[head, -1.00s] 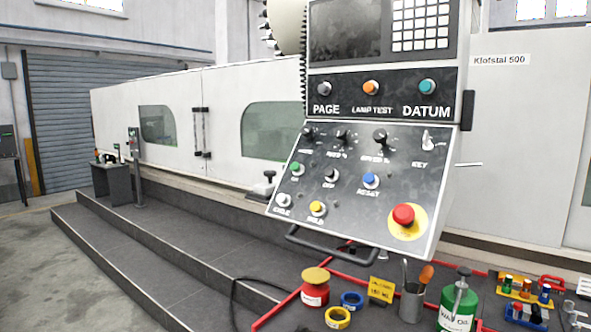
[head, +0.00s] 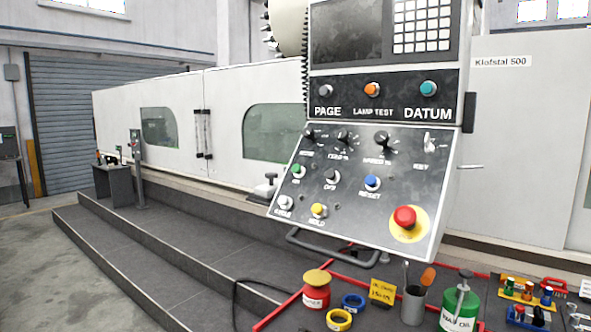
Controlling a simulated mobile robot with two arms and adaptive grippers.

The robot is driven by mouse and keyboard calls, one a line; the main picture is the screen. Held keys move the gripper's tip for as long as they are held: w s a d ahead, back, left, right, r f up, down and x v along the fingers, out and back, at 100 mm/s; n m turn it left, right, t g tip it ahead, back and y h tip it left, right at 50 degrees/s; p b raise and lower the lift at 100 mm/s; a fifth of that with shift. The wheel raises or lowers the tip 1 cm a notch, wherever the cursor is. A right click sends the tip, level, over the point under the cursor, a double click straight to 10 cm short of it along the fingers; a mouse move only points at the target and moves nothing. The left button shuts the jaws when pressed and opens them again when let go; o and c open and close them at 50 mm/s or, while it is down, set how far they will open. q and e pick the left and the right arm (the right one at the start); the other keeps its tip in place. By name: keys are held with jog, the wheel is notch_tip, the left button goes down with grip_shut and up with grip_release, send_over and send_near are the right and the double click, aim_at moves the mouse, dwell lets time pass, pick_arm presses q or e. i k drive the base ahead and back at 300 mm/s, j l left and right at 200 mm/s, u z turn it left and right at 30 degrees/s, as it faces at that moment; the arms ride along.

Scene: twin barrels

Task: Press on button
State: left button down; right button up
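The control panel (head: 335,223) stands right of centre in the head view, with a sloped lower face and an upright upper face. The green ON button (head: 298,171) sits at the left of the sloped face, and its label is small. The OFF button (head: 331,176) is to its right, then the blue RESET button (head: 372,183). Below are the white CYCLE button (head: 286,202) and the yellow HOLD button (head: 318,210). A red mushroom button (head: 404,217) on a yellow disc is at lower right. Neither gripper shows, and nothing touches the buttons.
A black handle bar (head: 331,252) juts out below the panel. A red-edged surface in front holds a red tin (head: 316,291), tape rolls (head: 339,319), a tool cup (head: 412,306) and a green oil can (head: 460,306). Dark steps (head: 165,255) and open floor lie left.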

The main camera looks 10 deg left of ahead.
aim_at(297, 169)
jog(key=i+l+u, duration=0.45)
jog(key=i, duration=0.15)
jog(key=i+l+u, duration=0.45)
jog(key=l, duration=0.2)
